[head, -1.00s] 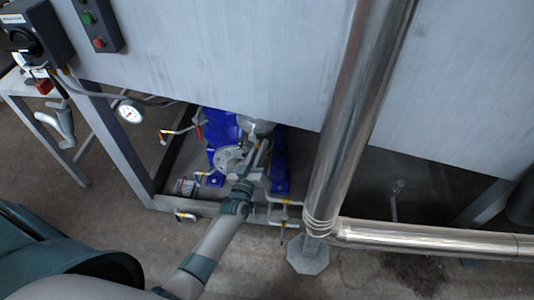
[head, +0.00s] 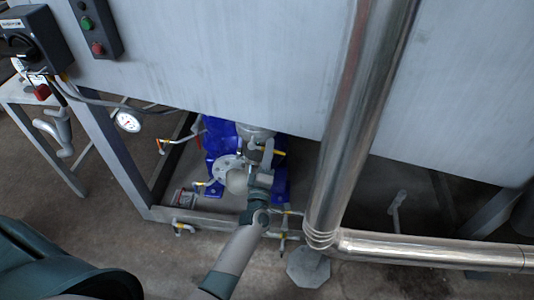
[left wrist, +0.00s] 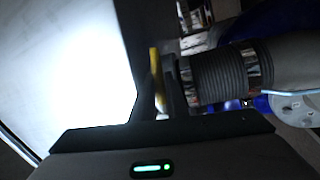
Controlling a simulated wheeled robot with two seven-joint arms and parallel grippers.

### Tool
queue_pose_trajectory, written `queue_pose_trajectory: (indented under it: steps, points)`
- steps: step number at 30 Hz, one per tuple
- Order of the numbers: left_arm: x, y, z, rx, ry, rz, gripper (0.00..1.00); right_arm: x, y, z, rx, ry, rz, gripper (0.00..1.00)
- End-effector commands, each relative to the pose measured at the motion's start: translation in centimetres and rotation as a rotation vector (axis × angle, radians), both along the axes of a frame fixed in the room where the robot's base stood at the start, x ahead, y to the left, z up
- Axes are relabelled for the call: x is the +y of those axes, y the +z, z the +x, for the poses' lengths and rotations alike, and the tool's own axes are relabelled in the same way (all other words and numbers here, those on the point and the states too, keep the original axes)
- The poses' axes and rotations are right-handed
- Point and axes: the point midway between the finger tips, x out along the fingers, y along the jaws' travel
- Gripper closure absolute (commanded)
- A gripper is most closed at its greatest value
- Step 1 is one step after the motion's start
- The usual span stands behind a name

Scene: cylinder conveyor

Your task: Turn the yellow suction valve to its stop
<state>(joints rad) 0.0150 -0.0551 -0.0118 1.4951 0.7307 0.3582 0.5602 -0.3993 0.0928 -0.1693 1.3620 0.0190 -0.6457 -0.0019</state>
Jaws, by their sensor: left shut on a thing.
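The yellow suction valve handle (head: 278,153) shows as a short yellow bar beside the blue pump, under the grey panel. In the left wrist view the yellow handle (left wrist: 154,70) is seen narrow and upright, close to the fingers. My left gripper (head: 266,152) reaches in from below and is shut on the handle. In the left wrist view my left gripper (left wrist: 158,88) hides part of the handle, and the valve body cannot be made out clearly. My right gripper is in neither view.
The blue pump (head: 222,136) is just left of my gripper. The large grey panel (head: 220,60) hangs above. A shiny vertical pipe (head: 350,130) stands close on the right. A gauge (head: 127,121) is at left.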

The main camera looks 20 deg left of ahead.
Motion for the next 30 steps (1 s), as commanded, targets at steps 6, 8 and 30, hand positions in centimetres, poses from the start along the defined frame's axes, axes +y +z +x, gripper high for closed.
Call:
queue_pose_trajectory:
  steps: [6,8,30]
  points:
    - [-0.1,0.8,0.0,-0.039,0.001,-0.135,1.0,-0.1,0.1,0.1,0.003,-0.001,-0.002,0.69]
    - [-0.1,0.9,0.0,-0.046,0.001,-0.16,1.0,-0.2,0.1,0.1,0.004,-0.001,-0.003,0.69]
    - [-0.1,1.3,0.0,-0.062,0.0,-0.213,0.68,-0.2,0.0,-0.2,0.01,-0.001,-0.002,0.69]
